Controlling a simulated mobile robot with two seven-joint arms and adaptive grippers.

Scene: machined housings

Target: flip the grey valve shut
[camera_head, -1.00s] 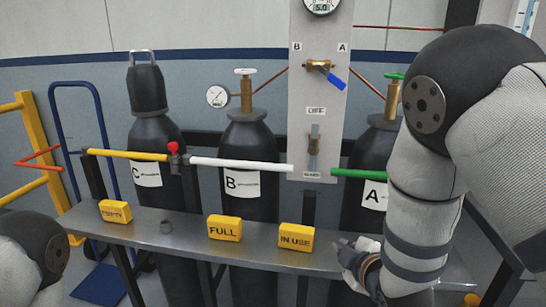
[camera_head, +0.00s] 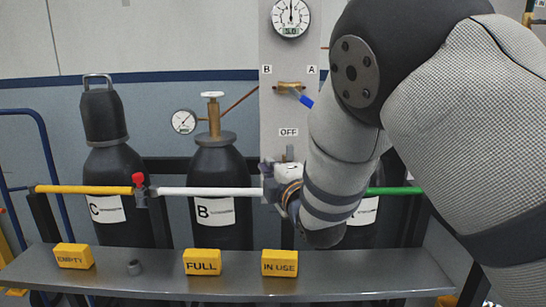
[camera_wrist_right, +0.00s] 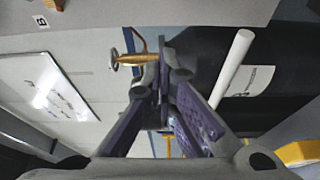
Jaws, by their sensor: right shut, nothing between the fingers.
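The grey valve shows only as a short grey upright piece (camera_head: 290,153) just below the OFF label on the panel in the head view. Its brass body is hidden behind my right gripper and forearm. My right gripper (camera_head: 267,181) is at the panel's lower left part, by the white pipe's right end, slightly below and left of that grey piece. I cannot tell whether it touches the valve. In the right wrist view the gripper's fingers (camera_wrist_right: 164,72) are together with nothing held. I cannot make out the grey valve there. My left gripper is out of view.
A blue-handled valve (camera_head: 292,88) sits higher on the panel (camera_head: 274,120). Black cylinders, a white pipe (camera_head: 210,191) and a green pipe (camera_head: 398,190) flank the panel. Yellow blocks, including IN USE (camera_head: 280,263), stand on the metal shelf (camera_head: 345,275) below.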

